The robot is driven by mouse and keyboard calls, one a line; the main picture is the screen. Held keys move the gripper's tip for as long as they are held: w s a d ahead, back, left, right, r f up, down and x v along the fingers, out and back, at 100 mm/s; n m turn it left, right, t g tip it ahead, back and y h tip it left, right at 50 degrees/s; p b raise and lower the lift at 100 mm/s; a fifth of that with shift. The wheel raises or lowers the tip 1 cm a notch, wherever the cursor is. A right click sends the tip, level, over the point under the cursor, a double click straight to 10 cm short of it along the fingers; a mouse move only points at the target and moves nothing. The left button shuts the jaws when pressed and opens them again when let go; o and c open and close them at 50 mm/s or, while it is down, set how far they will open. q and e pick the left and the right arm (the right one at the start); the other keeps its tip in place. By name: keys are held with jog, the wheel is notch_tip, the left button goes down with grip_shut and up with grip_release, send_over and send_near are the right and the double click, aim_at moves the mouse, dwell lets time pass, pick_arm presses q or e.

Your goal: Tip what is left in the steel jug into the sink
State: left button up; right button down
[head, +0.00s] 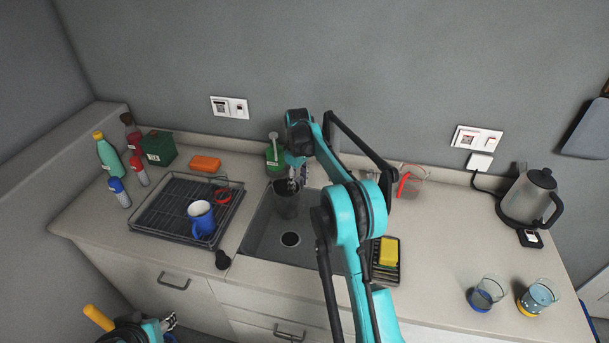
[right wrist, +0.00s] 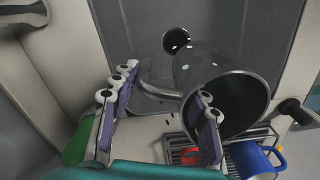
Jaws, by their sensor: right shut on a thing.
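The dark steel jug (head: 286,207) is over the sink (head: 262,238), near the back and behind the round drain (head: 290,239). My right gripper (head: 296,178) is shut on the jug's handle. In the right wrist view, the jug (right wrist: 192,70) shows its round mouth beside my right gripper's fingers (right wrist: 160,112), with the handle running between them. The inside looks dark, so I cannot see what it holds. I cannot tell its exact tilt. My left gripper (head: 169,321) is low at the bottom left, away from the counter; its jaw state is unclear.
Left of the sink, a dish rack (head: 160,232) holds a blue mug (head: 202,222). A green bottle (head: 275,158) stands behind the sink. A yellow sponge (head: 388,251) lies right of it. A kettle (head: 530,197) and two glasses (head: 487,293) stand at the right.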

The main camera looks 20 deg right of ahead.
jog(key=shift+w+d+f+n+t+h+b, duration=0.3)
jog(key=shift+f+n+t+b, duration=0.35)
jog(key=shift+f, duration=0.55)
jog(key=shift+w+d+f+n+t+h+b, duration=0.15)
jog(key=shift+d+f+n+t+h+b, duration=0.45)
jog(key=shift+f, duration=0.6)
jog(key=shift+w+d+f+n+t+h+b, duration=0.1)
jog(key=shift+w+f+n+t+h+b, duration=0.2)
jog(key=shift+f+n+b, duration=0.7)
jog(key=t+h, duration=0.4)
jog(key=t, duration=0.1)
send_near(302, 191)
jog(key=shift+m, duration=0.25)
jog(key=shift+x, duration=2.25)
jog(key=shift+a+f, duration=0.1)
jog(key=shift+a, duration=0.05)
